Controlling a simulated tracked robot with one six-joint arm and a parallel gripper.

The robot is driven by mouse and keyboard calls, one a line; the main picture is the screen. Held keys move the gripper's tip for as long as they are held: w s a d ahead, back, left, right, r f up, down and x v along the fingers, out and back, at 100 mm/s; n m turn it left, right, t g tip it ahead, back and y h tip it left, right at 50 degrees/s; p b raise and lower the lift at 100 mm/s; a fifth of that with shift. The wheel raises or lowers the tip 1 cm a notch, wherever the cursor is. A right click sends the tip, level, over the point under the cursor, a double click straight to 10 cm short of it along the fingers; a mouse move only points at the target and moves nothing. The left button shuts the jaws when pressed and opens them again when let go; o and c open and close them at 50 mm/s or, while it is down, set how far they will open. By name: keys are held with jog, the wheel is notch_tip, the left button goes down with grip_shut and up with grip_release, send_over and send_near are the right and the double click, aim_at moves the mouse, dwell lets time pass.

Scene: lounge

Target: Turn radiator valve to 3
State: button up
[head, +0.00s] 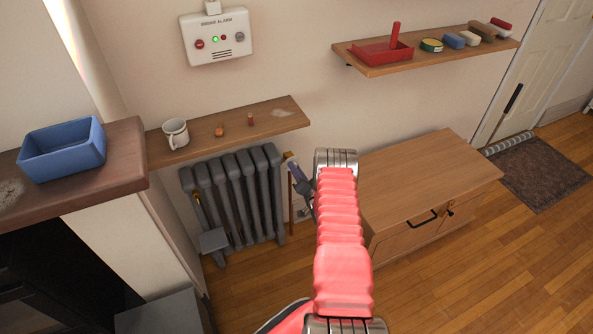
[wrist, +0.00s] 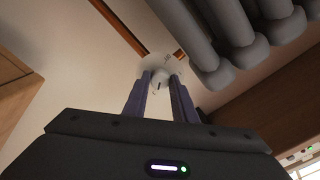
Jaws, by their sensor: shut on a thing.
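The grey column radiator (head: 233,200) stands against the wall under a wooden shelf in the head view. Its white valve knob (wrist: 160,72) shows in the wrist view, beside the ends of the radiator columns (wrist: 232,45). My gripper (wrist: 160,82) is shut on the valve knob, one purple-grey finger on each side. Small dark marks show on the knob, but the number is too small to read. In the head view my gripper (head: 293,165) is at the radiator's right end, partly hidden by my red arm, and the knob is mostly covered.
The wooden shelf (head: 270,117) above the radiator holds a white mug (head: 175,132) and small items. A wooden cabinet (head: 430,180) stands close on the right of my arm. Wooden floor is clear at the lower right.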

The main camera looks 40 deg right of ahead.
jog(key=shift+s+f+m, duration=0.2)
jog(key=shift+f+m, duration=0.1)
jog(key=shift+m, duration=0.3)
jog(key=shift+d, duration=0.1)
jog(key=o, duration=1)
jog(key=shift+w+r, duration=0.15)
jog(key=shift+r, duration=0.05)
jog(key=shift+o, duration=0.2)
jog(key=v, duration=1.4)
jog(key=shift+w, duration=0.1)
